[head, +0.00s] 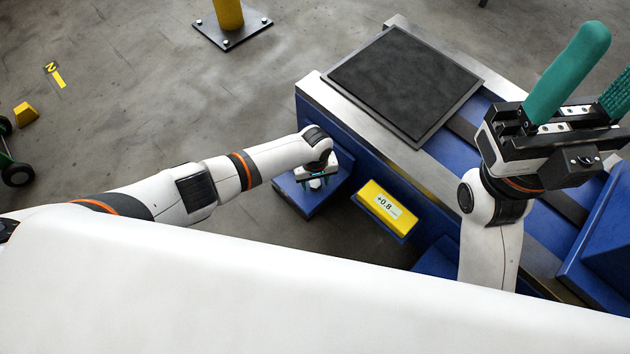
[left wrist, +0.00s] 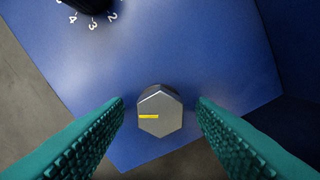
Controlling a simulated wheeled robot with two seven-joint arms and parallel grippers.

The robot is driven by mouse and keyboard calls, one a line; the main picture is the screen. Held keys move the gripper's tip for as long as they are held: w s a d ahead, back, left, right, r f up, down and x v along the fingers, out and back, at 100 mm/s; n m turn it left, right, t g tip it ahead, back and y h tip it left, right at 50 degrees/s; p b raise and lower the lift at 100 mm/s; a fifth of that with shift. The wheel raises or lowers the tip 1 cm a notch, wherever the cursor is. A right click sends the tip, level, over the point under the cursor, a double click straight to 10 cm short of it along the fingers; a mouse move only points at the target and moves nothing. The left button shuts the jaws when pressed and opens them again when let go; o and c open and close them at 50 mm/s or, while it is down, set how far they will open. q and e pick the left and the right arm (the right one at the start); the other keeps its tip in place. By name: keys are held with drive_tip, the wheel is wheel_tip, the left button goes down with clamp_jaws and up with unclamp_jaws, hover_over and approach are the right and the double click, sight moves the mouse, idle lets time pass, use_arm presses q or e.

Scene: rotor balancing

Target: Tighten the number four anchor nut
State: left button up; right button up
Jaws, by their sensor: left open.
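A grey hexagonal nut (left wrist: 160,112) with a yellow mark on its face stands over a blue foot plate (left wrist: 200,70) in the left wrist view. My left gripper (left wrist: 160,103) is open, with one teal ribbed finger on each side of the nut and a visible gap on both sides. In the head view my left gripper (head: 317,183) points down over the blue foot (head: 327,203) at the machine's near left corner. My right gripper (head: 606,62) is raised at the right, its teal fingers apart and nothing seen between them.
A black knob (left wrist: 88,3) with white numbers 2, 3 and 4 is beside the nut. A yellow display (head: 385,210) reading +0.8 is on the blue machine's side. A dark square plate (head: 404,83) lies on top. A yellow post (head: 228,14) stands behind on open floor.

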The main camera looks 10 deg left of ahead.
use_arm(q)
drive_tip(key=c, duration=1)
